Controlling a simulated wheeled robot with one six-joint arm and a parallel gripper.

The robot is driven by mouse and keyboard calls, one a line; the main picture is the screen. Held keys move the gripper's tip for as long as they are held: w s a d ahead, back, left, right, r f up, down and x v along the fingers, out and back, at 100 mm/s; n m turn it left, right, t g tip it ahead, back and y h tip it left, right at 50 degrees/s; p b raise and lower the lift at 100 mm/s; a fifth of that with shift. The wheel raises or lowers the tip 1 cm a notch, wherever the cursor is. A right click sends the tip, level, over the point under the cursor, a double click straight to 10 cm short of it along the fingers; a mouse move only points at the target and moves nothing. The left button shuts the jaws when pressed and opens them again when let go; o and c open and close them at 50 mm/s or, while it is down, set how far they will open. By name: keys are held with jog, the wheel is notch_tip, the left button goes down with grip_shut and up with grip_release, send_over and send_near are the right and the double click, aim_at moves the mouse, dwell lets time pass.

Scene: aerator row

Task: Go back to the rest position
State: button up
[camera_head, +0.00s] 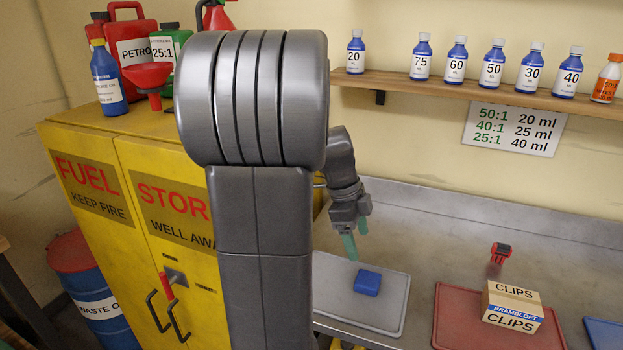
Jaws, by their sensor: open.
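My gripper (356,238) hangs from my grey arm in the middle of the view, its green-tipped fingers apart with nothing between them. It is above a light grey tray (390,318) on the bench. A blue block (367,282) lies on that tray, below the fingers and apart from them. My large arm links hide part of the yellow cabinet and the left end of the bench.
A yellow fuel cabinet (85,150) stands at left with cans and bottles on top. A waste drum (92,290) is beside it. A shelf (440,86) holds several bottles. A clips box (512,305) sits on a red tray (452,318).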

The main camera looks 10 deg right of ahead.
aim_at(369, 278)
jog(key=x, duration=1.1)
jog(key=shift+s+f, duration=0.1)
jog(key=shift+f, duration=0.1)
jog(key=shift+d+r+p, duration=0.1)
jog(key=shift+r+p, duration=0.25)
jog(key=shift+p, duration=0.05)
jog(key=shift+r, duration=1.25)
